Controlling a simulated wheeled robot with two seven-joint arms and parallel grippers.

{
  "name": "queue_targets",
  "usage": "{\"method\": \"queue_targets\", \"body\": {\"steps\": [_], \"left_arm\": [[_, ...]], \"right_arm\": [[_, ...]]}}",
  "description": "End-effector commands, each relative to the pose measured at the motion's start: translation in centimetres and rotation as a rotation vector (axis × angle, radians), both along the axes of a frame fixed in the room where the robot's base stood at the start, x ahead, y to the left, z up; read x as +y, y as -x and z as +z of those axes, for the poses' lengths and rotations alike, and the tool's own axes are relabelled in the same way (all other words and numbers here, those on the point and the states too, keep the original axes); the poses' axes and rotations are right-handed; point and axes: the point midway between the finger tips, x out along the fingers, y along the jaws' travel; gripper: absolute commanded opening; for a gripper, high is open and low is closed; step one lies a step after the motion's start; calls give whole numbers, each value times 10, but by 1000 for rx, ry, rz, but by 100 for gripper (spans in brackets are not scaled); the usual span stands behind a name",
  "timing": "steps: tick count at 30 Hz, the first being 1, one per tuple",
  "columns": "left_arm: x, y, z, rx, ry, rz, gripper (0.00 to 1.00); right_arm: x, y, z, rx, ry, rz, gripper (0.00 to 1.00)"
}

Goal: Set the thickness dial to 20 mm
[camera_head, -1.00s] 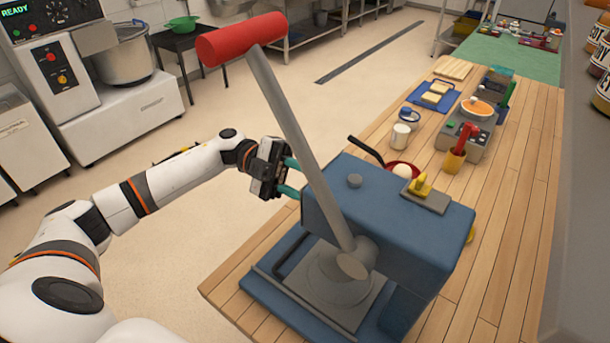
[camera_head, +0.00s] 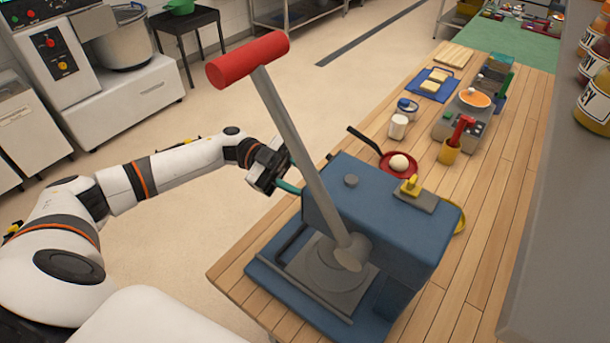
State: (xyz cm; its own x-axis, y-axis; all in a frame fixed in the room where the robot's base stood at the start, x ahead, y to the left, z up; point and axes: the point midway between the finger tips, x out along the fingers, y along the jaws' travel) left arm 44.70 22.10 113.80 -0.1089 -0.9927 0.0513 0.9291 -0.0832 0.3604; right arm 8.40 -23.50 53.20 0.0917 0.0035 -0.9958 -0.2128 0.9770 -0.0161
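A blue press (camera_head: 390,215) stands on the wooden counter. A grey lever (camera_head: 300,150) with a red grip (camera_head: 248,60) slants up from it. My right gripper is out of view.
Behind the press are a red pan (camera_head: 399,165) with a white ball, a white jar (camera_head: 398,126), a yellow cup (camera_head: 450,151) and a scale (camera_head: 462,125). A grey surface (camera_head: 550,210) bounds the right side. The counter right of the press is clear.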

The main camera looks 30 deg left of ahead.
Motion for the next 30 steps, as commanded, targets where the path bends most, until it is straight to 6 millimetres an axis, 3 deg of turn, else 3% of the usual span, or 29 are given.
{"method": "queue_targets", "body": {"steps": [15,16,19,30], "left_arm": [[0,0,-1,20,-4,0,13],[0,0,-1,20,-4,0,40],[0,0,-1,19,-4,0,57],[5,-1,-3,17,-3,1,57]], "right_arm": [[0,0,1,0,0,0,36],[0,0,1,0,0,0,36],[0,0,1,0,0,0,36],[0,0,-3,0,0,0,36]]}}
